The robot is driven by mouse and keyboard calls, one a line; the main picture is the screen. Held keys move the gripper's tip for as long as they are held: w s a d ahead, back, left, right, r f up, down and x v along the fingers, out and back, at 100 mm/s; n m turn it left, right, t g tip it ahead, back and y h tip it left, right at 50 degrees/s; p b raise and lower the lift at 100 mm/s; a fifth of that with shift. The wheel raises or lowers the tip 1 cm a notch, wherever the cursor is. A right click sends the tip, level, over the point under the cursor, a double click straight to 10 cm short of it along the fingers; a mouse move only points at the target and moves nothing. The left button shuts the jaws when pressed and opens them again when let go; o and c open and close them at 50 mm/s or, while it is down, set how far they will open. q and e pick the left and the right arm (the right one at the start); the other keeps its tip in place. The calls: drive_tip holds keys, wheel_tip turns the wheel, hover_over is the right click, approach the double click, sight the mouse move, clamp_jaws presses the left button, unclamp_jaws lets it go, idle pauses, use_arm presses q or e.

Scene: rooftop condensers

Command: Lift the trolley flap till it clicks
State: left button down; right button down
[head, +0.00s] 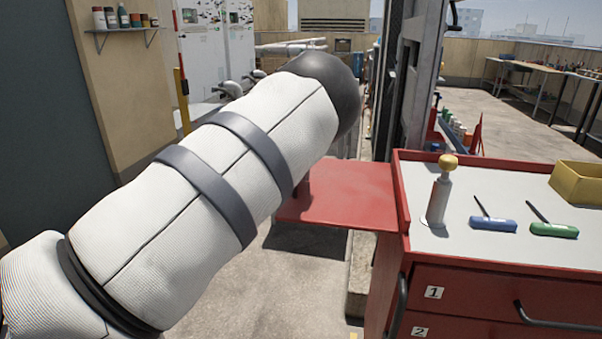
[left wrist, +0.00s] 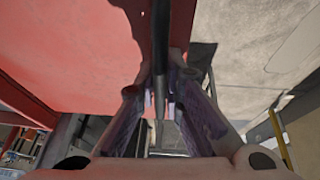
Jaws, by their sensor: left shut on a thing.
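The red trolley flap (head: 345,192) sticks out from the left side of the red trolley (head: 460,290) in the head view. It looks about level, a little below the trolley top. Its red face fills the upper left of the left wrist view (left wrist: 70,60). My left gripper (left wrist: 160,92) is shut on a dark bar (left wrist: 161,50) along the flap's edge, with a finger on each side. In the head view my white padded left arm hides this gripper and the flap's far left part. The flap's support and catch cannot be made out. My right gripper is not in view.
A dark upright frame (head: 410,80) stands behind. Bare floor shows below the flap.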

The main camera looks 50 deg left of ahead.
use_arm(q)
drive_tip(key=shift+f, duration=0.1)
drive_tip(key=c, duration=2)
unclamp_jaws()
drive_tip(key=shift+o, duration=0.2)
drive_tip(key=v, duration=1.2)
